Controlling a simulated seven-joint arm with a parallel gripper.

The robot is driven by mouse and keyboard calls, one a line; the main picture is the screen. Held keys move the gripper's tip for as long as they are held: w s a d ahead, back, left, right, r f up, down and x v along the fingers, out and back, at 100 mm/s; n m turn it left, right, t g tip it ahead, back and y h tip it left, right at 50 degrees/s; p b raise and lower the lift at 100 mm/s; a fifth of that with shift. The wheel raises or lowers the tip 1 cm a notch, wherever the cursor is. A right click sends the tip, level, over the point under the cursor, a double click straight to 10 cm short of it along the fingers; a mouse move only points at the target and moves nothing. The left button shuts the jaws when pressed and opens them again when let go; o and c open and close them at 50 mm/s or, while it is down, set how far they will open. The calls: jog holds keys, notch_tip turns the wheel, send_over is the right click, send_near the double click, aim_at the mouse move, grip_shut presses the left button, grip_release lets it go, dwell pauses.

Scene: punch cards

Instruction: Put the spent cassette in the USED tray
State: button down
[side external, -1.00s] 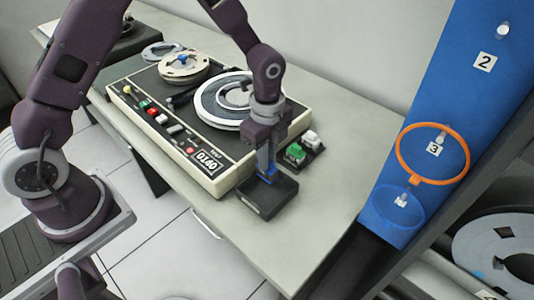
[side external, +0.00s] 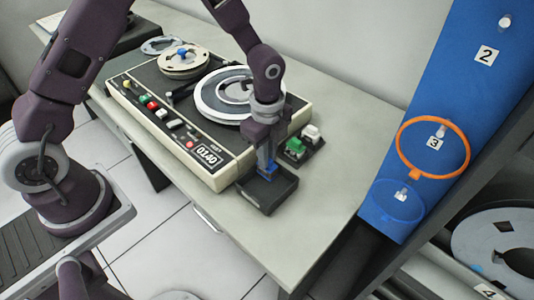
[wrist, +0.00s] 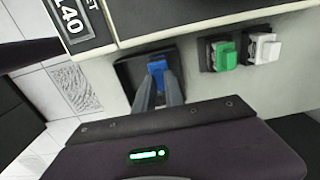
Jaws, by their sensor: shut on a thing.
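My gripper (side external: 266,166) points down over a small black open tray (side external: 282,196) at the front of the bench, beside the tape deck. Its fingers are shut on a small blue piece (side external: 268,174), which looks like the cassette. The blue piece is at or just inside the tray's back part; I cannot tell if it touches the floor. In the wrist view the fingers (wrist: 159,86) reach to the blue piece (wrist: 157,67), with the dark tray (wrist: 126,74) around it. No label on the tray is readable.
The tape deck (side external: 190,130) with reels stands close behind the tray. A green block (side external: 294,146) and a white block (side external: 311,132) sit in black holders to the right. The bench is clear further right, up to a blue panel (side external: 450,95) with an orange ring (side external: 398,150).

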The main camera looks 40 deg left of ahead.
jog(key=shift+f, duration=1.2)
jog(key=c, duration=1.3)
grip_release()
jog(key=shift+c, duration=1.1)
jog(key=shift+r, duration=4.05)
